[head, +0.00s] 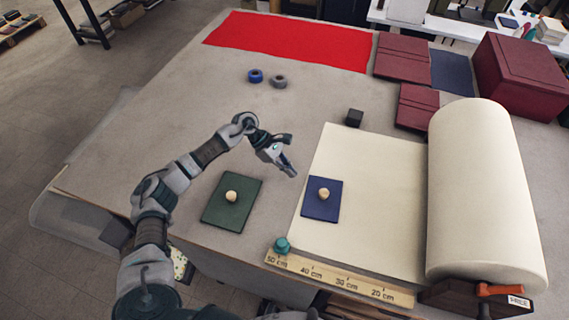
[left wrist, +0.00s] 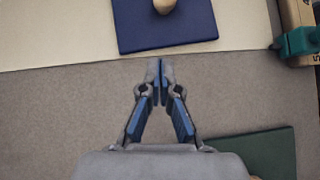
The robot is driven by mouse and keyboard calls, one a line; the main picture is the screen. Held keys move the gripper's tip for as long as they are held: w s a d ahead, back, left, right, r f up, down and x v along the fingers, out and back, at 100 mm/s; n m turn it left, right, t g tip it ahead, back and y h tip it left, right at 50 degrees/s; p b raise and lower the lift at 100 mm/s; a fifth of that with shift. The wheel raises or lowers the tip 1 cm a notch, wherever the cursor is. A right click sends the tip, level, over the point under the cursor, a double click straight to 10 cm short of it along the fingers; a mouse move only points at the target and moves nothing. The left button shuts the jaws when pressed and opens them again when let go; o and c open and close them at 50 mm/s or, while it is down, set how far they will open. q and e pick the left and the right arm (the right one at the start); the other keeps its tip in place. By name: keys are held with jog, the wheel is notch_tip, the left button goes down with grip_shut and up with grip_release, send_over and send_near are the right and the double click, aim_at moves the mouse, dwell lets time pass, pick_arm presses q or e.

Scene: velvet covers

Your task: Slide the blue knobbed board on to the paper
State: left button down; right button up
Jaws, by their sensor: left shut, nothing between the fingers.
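The blue board (head: 319,210) with a pale round knob (head: 324,193) lies on the cream paper (head: 375,165), close to the paper's left edge. In the left wrist view the blue board (left wrist: 190,30) has a thin strip of paper (left wrist: 60,40) between its near edge and the paper's edge; its far part is cut off. My left gripper (head: 291,171) is shut and empty, apart from the board, to its upper left in the head view. Its closed fingertips (left wrist: 160,67) point towards the board in the wrist view. My right gripper is not in view.
A green knobbed board (head: 222,211) lies left of the paper. The paper roll (head: 485,200) stands right. A black block (head: 354,118) sits by the paper's far edge.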

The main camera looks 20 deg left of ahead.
aim_at(323, 190)
pick_arm(q)
jog(key=x, duration=0.6)
jog(key=shift+d+r+p, duration=0.15)
jog(key=shift+d+p, duration=0.15)
jog(key=shift+p, duration=0.1)
jog(key=shift+d+r, duration=0.15)
jog(key=shift+d, duration=0.55)
jog(key=shift+s+d+p, duration=0.15)
jog(key=shift+d+p, duration=0.35)
jog(key=shift+d, duration=0.1)
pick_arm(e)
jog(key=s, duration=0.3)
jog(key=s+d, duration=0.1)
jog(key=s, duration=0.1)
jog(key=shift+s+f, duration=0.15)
pick_arm(q)
jog(key=shift+d, duration=0.25)
jog(key=shift+d, duration=0.3)
jog(key=d, duration=0.1)
jog(key=d+b, duration=0.1)
jog(key=d, duration=0.1)
jog(key=shift+s, duration=0.2)
jog(key=shift+a, duration=0.1)
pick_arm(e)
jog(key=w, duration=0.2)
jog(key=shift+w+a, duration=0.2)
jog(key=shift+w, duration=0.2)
pick_arm(q)
jog(key=shift+a, duration=0.1)
